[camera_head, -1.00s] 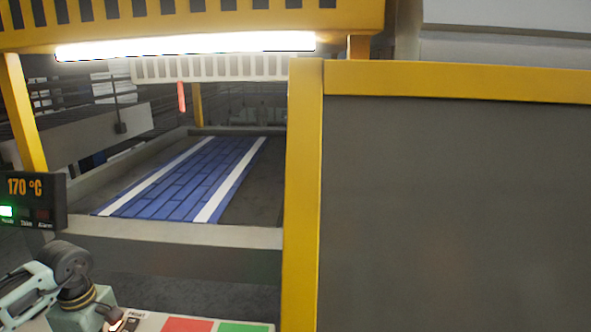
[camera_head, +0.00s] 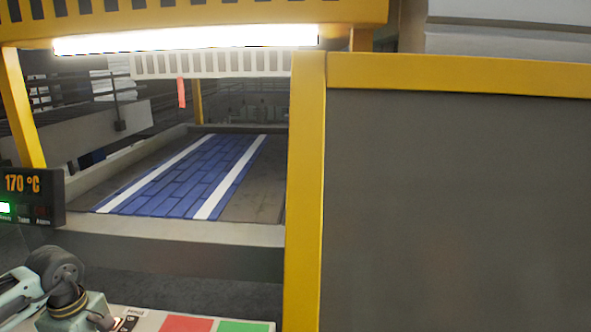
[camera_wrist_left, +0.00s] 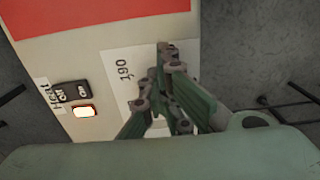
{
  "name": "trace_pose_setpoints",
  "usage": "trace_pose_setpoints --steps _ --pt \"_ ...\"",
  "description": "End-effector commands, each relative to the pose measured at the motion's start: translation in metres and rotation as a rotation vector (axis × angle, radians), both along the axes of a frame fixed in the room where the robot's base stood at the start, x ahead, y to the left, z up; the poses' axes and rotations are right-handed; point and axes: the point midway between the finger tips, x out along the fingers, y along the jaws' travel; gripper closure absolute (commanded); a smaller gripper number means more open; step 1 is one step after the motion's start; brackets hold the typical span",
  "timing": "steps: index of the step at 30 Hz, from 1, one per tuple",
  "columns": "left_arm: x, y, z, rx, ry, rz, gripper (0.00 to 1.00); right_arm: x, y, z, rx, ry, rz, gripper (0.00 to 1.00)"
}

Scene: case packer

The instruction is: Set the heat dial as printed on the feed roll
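The display (camera_head: 33,198) at the left of the head view reads 170 °C, with a green light lit below. The control panel (camera_wrist_left: 52,18) fills the upper left of the left wrist view. A white label with 190 (camera_wrist_left: 124,72) lies beside my left gripper (camera_wrist_left: 160,82). The green fingers reach over the panel; the heat dial cannot be made out and may be hidden behind them. Whether they are open or shut on something is unclear. In the head view my left arm is at the bottom left, its fingers not clear. My right gripper and the feed roll are not in view.
Red (camera_head: 186,324) and green (camera_head: 243,327) panel areas show at the bottom. A yellow-framed grey guard (camera_head: 455,200) blocks the right. A blue, white-striped surface (camera_head: 185,178) lies behind.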

Motion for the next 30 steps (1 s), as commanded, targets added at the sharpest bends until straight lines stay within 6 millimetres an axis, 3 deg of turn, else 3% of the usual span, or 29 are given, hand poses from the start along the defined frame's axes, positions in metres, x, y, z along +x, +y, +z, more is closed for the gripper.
trace_pose_setpoints --steps 19,30 --pt "-0.0022 0.0065 0.0028 0.010 -0.005 0.009 1.00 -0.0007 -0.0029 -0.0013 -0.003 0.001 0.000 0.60" --pt "-0.0065 -0.0018 0.0052 0.007 -0.004 0.006 1.00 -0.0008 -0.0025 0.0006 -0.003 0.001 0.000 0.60"
